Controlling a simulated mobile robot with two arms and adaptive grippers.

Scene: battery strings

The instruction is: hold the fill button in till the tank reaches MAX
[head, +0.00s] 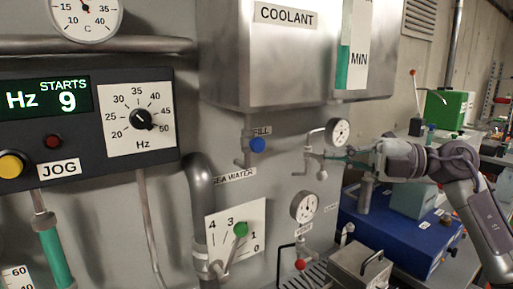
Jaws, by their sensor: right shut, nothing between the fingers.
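The metal COOLANT tank (230,60) hangs on the wall at the top centre. Its sight strip shows teal liquid (342,70) up to about the MIN mark (359,58); the strip's top is cut off and no MAX mark is in view. The blue fill button (258,145) sits under the tank beside a partly hidden FILL label (263,131). My right gripper (332,157) comes in from the right, shut and empty, pointing left. Its tips are near the small valve piping, well right of the button and apart from it. My left gripper is not in view.
Pipework with an upper gauge (337,131) and a lower gauge (304,206) stands close to my right gripper. A green-knobbed lever (240,229) on a numbered plate is below the button. A JOG panel (88,128) is at left, a blue box (400,235) at lower right.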

